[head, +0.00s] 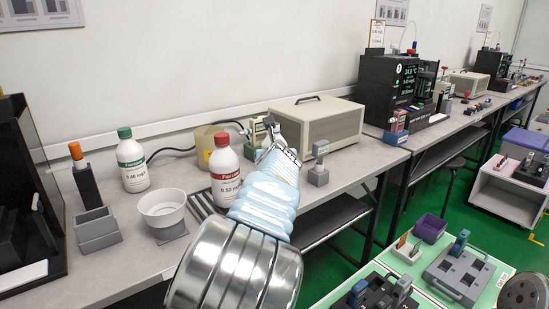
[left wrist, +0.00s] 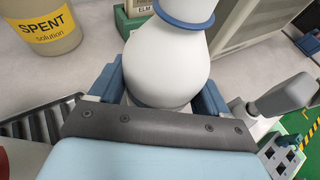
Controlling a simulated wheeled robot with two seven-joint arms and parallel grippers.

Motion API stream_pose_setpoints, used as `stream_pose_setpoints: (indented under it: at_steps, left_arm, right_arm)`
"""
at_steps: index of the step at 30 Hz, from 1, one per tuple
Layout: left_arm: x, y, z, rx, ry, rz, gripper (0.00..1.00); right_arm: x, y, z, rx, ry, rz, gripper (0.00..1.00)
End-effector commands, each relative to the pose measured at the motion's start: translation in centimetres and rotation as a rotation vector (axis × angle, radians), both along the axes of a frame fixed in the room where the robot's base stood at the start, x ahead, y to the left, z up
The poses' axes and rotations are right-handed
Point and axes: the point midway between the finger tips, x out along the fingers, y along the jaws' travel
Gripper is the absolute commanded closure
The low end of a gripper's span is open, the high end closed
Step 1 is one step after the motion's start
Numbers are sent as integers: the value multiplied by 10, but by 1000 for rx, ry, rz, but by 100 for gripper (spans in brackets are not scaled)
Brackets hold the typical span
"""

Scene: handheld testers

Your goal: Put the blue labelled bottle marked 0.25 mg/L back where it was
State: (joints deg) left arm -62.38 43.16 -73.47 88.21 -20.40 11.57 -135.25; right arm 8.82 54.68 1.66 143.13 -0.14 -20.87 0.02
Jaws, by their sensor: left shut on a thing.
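My left gripper (head: 270,138) reaches over the bench beside the beige box. In the left wrist view its blue fingers (left wrist: 158,88) are shut around a white bottle (left wrist: 165,55) with a blue ring at its neck. Its label and marking are not visible there, and in the head view my arm mostly hides it. I cannot tell whether its base touches the bench. A red-capped, red-labelled bottle (head: 224,168) stands on the bench left of my arm, and a green-capped, green-labelled bottle (head: 132,162) stands further left.
A slatted rack (head: 196,207) lies by the red bottle; slats also show in the left wrist view (left wrist: 38,122). A yellow-labelled SPENT tub (left wrist: 42,28) stands behind. A white bowl (head: 162,210), beige box (head: 325,122) and grey block stand (head: 319,176) are nearby.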

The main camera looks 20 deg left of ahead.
Motion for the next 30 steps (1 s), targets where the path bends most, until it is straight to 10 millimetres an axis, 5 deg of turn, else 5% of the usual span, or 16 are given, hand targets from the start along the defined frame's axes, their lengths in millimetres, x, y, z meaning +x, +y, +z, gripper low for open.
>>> stream_pose_setpoints:
  at_steps: [2,3,7,17,30]
  left_arm:
    - [0,0,-1,0,-1,-1,76]
    - [0,0,-1,0,0,0,20]
    - [0,0,-1,0,0,0,0]
    - [-4,-3,3,-1,-1,-3,0]
    - [-82,-29,36,-1,-1,-6,0]
  right_arm:
    - [0,0,-2,0,0,0,0]
    - [0,0,-2,0,0,0,0]
    - [0,0,-1,0,0,0,0]
    - [0,0,-1,0,0,0,0]
    - [1,-2,-13,-3,-1,-4,0]
